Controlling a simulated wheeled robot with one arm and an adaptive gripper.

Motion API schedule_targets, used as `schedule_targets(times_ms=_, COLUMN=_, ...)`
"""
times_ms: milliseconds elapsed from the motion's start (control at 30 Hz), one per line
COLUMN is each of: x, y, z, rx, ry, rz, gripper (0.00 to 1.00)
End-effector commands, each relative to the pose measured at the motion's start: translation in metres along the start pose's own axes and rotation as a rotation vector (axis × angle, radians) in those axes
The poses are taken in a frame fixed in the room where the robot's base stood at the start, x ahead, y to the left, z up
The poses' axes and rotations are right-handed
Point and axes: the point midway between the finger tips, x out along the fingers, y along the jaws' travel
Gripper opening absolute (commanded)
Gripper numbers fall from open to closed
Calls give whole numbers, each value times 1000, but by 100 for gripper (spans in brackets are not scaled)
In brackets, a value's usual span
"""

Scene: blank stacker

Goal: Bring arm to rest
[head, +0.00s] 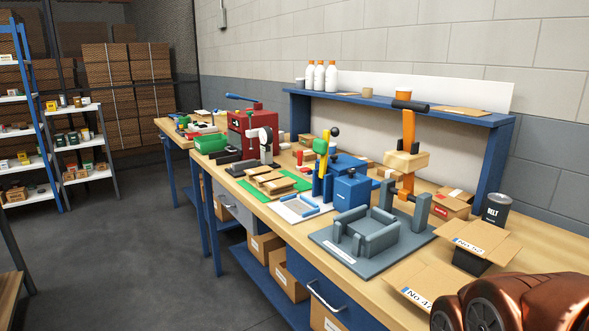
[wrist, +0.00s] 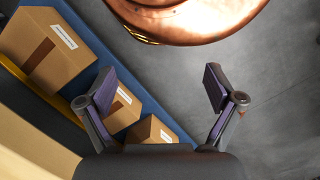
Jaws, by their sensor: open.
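My gripper (wrist: 160,92) shows in the wrist view with its two fingers spread wide. It is open and nothing is between the fingers. Below it are the grey floor and the blue lower shelf (wrist: 150,105) of the workbench with cardboard boxes (wrist: 55,50) on it. The copper-coloured rounded part at the top of the wrist view is mine. In the head view my copper-coloured arm fills the lower right corner, beside the front edge of the workbench (head: 265,215). The gripper itself does not show there.
On the bench stand a grey fixture (head: 365,235), a blue press (head: 350,190), a red machine (head: 250,125) and open cardboard boxes (head: 485,240). A black can (head: 496,208) stands at the right. Shelves (head: 75,140) stand far left. The grey floor (head: 110,260) left of the bench is clear.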

Motion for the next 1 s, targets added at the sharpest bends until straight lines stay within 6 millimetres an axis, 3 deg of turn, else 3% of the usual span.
schedule_targets(times_ms=400, x=-99, y=0, z=23, rx=0, ry=38, rz=-1, gripper=92)
schedule_targets(times_ms=600, x=-138, y=0, z=32, rx=0, ry=57, rz=-1, gripper=92)
schedule_targets(times_ms=800, x=-154, y=0, z=36, rx=0, ry=67, rz=-2, gripper=92)
schedule_targets(times_ms=1000, x=-153, y=0, z=36, rx=0, ry=68, rz=-2, gripper=92)
